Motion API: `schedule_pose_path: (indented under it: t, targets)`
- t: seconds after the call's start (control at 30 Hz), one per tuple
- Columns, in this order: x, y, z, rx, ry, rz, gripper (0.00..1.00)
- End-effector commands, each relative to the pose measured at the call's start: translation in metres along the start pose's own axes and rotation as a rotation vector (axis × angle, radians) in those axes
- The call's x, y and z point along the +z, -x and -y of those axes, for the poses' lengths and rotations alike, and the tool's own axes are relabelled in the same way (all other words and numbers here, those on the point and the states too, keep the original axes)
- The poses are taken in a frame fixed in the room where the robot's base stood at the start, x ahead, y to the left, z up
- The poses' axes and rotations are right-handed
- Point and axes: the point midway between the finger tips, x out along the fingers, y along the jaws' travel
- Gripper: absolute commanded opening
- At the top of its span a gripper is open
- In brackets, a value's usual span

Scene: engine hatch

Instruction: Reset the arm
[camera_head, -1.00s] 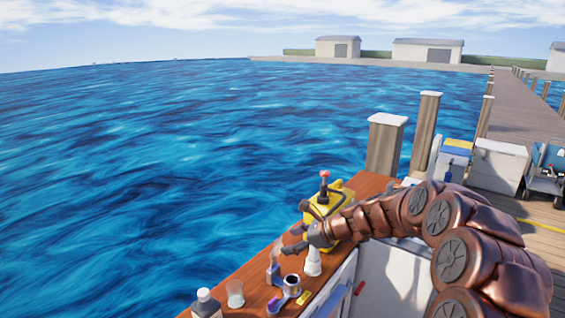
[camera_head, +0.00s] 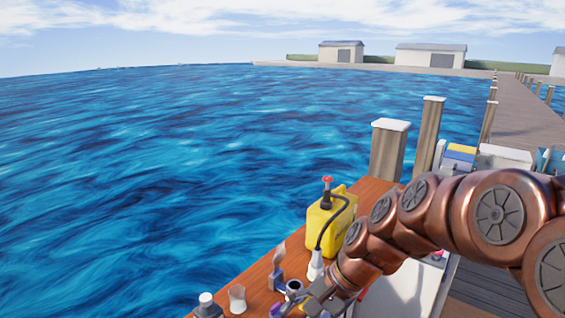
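My copper-coloured arm reaches in from the right edge, over the front side of the wooden worktop (camera_head: 258,274). My gripper (camera_head: 302,304) is low in the picture, at the near side of the worktop close to a dark-rimmed metal cup (camera_head: 293,287). The fingers are small and partly merge with the items around them, so I cannot tell whether they are open or shut or hold anything.
A yellow can (camera_head: 326,228) with a red-topped spout and black hose stands on the worktop, beside a white funnel-like piece (camera_head: 315,266). A clear cup (camera_head: 237,299) and a white-capped bottle (camera_head: 207,306) stand at the near left. Wooden posts (camera_head: 389,150) rise behind; water lies left.

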Motion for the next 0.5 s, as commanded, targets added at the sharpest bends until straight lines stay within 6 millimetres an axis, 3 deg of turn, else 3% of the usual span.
schedule_pose_path:
  t: [0.5]
  targets:
    - [0.059,0.027,-0.136,0.326,0.395,-0.044,0.67]
